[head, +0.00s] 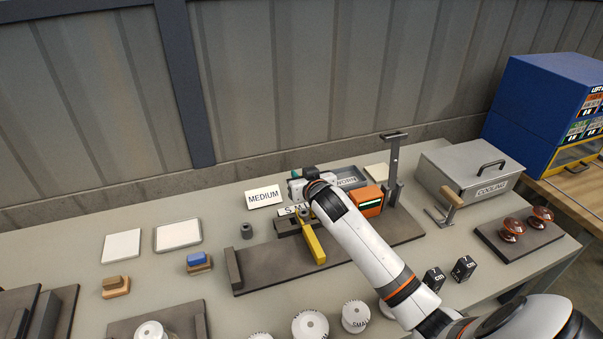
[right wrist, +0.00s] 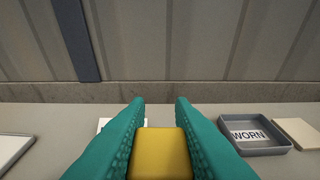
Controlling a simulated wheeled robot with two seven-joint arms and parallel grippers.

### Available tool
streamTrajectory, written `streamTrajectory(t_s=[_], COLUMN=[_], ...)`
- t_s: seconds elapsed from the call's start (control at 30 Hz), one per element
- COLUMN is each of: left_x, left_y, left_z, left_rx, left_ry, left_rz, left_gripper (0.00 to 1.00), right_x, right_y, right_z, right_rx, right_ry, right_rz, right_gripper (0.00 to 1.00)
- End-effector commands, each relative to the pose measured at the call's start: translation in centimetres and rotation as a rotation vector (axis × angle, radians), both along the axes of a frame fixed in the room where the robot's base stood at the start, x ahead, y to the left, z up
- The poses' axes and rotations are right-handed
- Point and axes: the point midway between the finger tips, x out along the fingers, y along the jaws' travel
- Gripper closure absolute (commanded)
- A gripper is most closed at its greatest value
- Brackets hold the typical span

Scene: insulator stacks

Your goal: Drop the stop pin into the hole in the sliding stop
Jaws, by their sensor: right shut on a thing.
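My right gripper (head: 297,176) is above the back of a dark fixture plate (head: 270,280), with its teal fingers toward the wall. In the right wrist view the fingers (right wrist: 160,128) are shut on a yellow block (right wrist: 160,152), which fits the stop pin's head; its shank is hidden. A yellow bar (head: 314,245) slants over the plate below my wrist. A dark block beside it (head: 286,228) may be the sliding stop; its hole is not visible. My left gripper is not in view.
An orange box (head: 369,203) and an upright post (head: 393,168) stand right of my wrist. A tray marked WORN (right wrist: 255,148) and a MEDIUM card (head: 264,197) are at the back. White spools (head: 310,324) stand in front.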

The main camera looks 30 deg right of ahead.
Motion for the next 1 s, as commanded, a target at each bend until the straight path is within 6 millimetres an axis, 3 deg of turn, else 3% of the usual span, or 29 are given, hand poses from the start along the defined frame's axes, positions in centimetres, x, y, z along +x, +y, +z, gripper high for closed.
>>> streamTrajectory(t_s=[0.2,0.4,1.0], left_x=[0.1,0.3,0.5], left_y=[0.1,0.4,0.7], left_z=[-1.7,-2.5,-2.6], left_rx=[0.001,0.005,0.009], left_ry=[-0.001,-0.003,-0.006], left_rz=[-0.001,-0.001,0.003], left_gripper=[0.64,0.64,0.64], right_x=[0.0,0.0,0.0], right_y=[0.0,0.0,0.0], right_z=[-2.7,-4.0,-4.2], right_rx=[0.0,0.0,-0.001], right_ry=[0.001,0.0,0.0], right_rz=[-0.001,0.0,0.0], right_gripper=[1.0,1.0,1.0])
